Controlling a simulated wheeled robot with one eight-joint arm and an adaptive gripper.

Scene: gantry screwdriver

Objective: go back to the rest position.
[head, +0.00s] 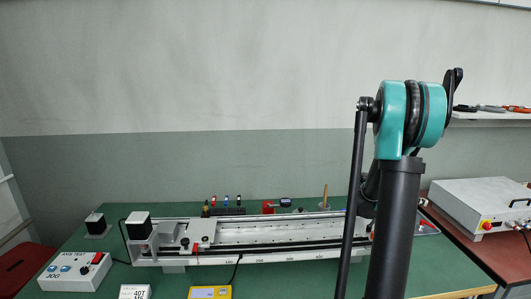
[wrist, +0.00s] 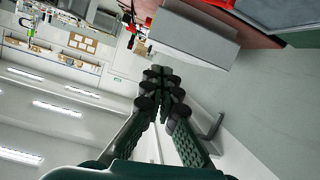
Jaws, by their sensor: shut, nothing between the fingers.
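My gripper (wrist: 161,78) shows in the wrist view, with its dark fingers meeting at the tips and nothing held between them. It points out over the room, apart from any object. In the head view my arm stands raised at the right, in front of the bench, and I cannot make out the fingers there. A long white gantry rail (head: 270,232) lies across the green bench (head: 80,243). My arm hides the rail's right end.
Small coloured tools stand behind the rail. A grey box (head: 480,205) sits on the brown bench at the right, under a shelf (head: 490,115) with tools. The space above the rail's left part is clear.

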